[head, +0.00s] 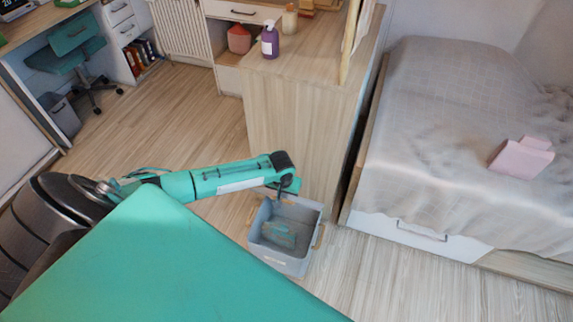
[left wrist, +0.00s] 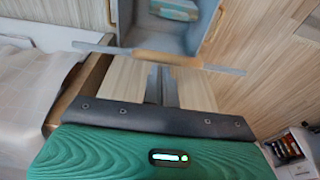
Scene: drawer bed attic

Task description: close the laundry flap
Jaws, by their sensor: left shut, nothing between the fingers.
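A grey open-topped bin (head: 306,262) with wooden handles stands on the floor against the end of a wooden cabinet, with a teal item (head: 278,234) lying inside. I cannot make out a separate flap on it. My left gripper (head: 284,194) is shut and empty, over the bin's far edge by the cabinet; I cannot tell whether it touches. In the left wrist view the closed fingers (left wrist: 162,86) point toward the bin's near rim and wooden handle (left wrist: 166,58). The teal item (left wrist: 175,9) shows inside the bin. My right gripper is out of view.
The wooden cabinet (head: 295,120) stands directly behind the bin, with a purple bottle (head: 270,42) on top. A bed (head: 430,130) with a white drawer (head: 412,232) is at the right. Open floor (head: 180,105) lies left of the cabinet.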

